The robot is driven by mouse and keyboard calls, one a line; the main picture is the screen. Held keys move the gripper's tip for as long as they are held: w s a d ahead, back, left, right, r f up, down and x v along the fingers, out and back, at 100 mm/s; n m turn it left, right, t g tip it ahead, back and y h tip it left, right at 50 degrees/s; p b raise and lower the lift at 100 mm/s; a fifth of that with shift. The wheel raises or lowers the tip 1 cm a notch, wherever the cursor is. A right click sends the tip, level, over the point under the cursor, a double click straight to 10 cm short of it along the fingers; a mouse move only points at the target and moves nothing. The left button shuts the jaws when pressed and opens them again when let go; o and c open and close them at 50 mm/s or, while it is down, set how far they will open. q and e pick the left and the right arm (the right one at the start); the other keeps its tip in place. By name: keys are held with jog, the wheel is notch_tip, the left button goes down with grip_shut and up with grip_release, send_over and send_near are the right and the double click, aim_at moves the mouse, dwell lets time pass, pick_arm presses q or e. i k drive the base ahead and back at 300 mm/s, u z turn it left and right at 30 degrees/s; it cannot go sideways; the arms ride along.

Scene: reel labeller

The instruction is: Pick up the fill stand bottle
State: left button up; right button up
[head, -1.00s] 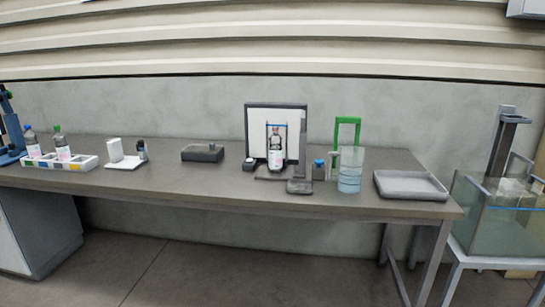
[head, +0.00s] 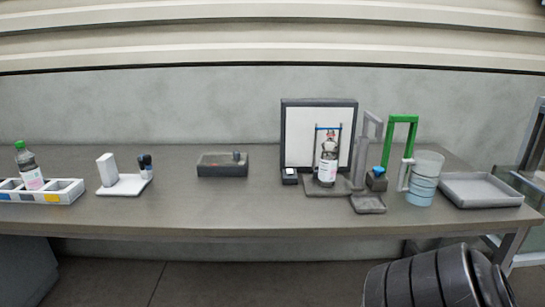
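The fill stand bottle (head: 328,172) stands upright on the grey base of the fill stand (head: 316,187), in front of a white panel with a dark frame (head: 288,130). It has a white label and a dark upper part, and a thin frame with a blue crossbar (head: 328,127) rises around its top. Its lower back is hidden. Neither of my grippers is in view. A dark ribbed part, probably of my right arm, shows at the bottom right, well in front of the bottle and below the table top.
A grey upright (head: 371,130), a green frame (head: 402,118), a clear blue-tinted container (head: 423,180) and a grey tray (head: 485,190) stand right of the bottle. A dark box (head: 222,169) stands left. A white rack (head: 65,190) holds a green-capped bottle (head: 29,168). The table's front middle is clear.

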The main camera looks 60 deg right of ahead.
aim_at(327, 171)
jog(key=z, duration=0.45)
jog(key=i, duration=1.05)
jog(key=z, duration=1)
